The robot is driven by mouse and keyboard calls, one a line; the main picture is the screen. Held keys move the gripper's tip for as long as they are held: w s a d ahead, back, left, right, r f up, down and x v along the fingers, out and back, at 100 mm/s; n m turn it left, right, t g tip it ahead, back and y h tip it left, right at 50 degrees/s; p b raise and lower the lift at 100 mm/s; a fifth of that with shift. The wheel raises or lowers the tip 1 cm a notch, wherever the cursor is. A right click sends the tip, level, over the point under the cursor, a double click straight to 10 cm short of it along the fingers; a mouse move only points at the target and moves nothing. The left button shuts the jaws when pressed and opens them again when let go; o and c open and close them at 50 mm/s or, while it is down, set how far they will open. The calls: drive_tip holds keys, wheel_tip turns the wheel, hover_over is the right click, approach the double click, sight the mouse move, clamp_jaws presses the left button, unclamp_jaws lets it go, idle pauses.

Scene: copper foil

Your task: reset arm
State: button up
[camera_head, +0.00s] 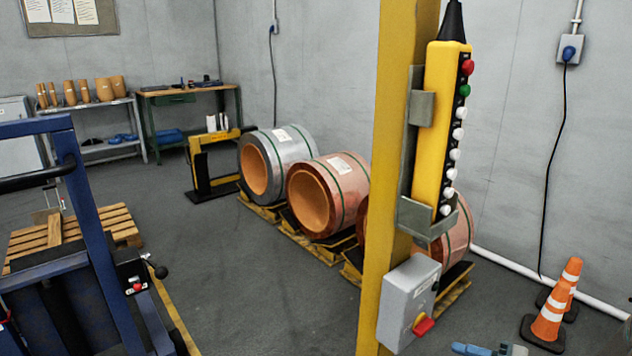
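A blue and grey part, which looks like my gripper (490,349), shows at the bottom edge, right of the middle. It is low in the picture, right of the grey switch box and left of the traffic cones. Most of it is cut off by the frame, so its fingers cannot be made out. I see nothing clearly held in it.
A yellow post (390,150) stands close in front, carrying a yellow button pendant (440,130) and a grey switch box (408,300). Copper coils (345,190) lie on pallets behind. Orange cones (548,322) stand right. A blue frame (88,220) stands left. Open floor lies between.

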drive_tip(key=s+a+r+n+g+h+p, duration=0.25)
drive_tip(key=a+r+g+p, duration=0.25)
drive_tip(key=a+r, duration=0.25)
drive_tip(key=s+a+r+n+g+h+p, duration=0.25)
drive_tip(key=a+r+g+p, duration=0.25)
drive_tip(key=a+r, duration=0.25)
drive_tip(key=s+a+r+n+t+h+p, duration=0.1)
drive_tip(key=a+r+h+p, duration=0.1)
drive_tip(key=r+p, duration=0.3)
drive_tip(key=s+a+r+n+t+h+p, duration=0.1)
drive_tip(key=r+h+p, duration=0.4)
drive_tip(key=r, duration=0.6)
drive_tip(key=shift+s+a+n, duration=0.55)
drive_tip(key=shift+a+n, duration=0.05)
drive_tip(key=shift+n, duration=0.2)
